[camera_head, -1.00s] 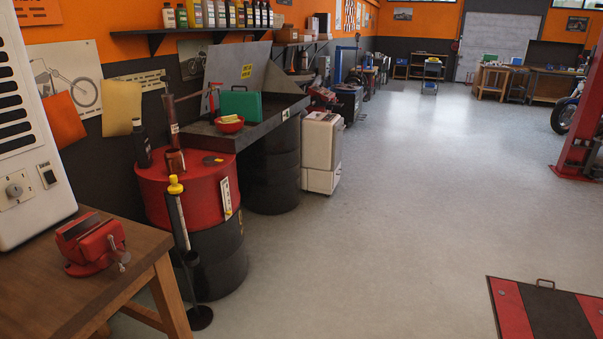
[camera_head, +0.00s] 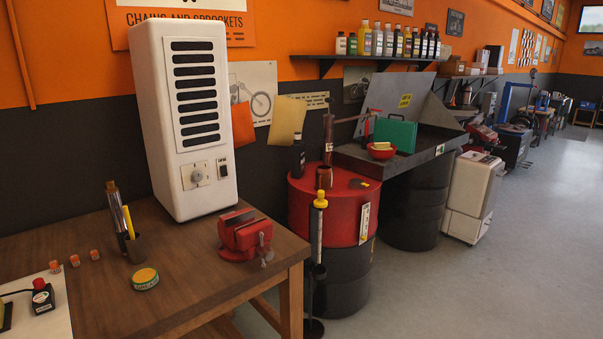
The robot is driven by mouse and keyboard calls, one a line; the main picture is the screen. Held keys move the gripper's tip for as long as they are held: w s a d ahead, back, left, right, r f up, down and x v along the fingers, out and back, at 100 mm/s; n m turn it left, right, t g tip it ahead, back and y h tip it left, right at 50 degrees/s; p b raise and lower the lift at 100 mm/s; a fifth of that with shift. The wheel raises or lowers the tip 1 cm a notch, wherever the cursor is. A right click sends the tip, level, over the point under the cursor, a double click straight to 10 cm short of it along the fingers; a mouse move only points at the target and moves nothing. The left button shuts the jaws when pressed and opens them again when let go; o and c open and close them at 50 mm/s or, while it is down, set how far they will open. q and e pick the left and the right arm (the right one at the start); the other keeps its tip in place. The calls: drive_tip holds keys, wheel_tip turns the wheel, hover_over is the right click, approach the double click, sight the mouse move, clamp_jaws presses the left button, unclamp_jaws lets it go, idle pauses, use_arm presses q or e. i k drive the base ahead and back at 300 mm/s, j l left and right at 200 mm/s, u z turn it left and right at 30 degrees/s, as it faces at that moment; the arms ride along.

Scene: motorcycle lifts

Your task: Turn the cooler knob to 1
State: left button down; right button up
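The cooler (camera_head: 150,90) is a tall white box with dark horizontal vent slots, standing upright on the wooden workbench at the left. Its round grey knob (camera_head: 197,176) sits on a small panel low on the front face, left of a dark switch (camera_head: 222,168). The knob's markings are too small to read, so its setting cannot be told. Neither of my grippers shows in the head view.
A red vise (camera_head: 243,236) stands on the workbench (camera_head: 200,290) right of the cooler. A pen cup (camera_head: 136,247) and a small round tin (camera_head: 145,279) stand in front. A red drum (camera_head: 335,205) stands beyond the bench. Open floor lies at the right.

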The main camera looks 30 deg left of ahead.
sight(197, 176)
drive_tip(key=u, duration=1.6)
drive_tip(key=i+u, duration=0.2)
drive_tip(key=i, duration=0.3)
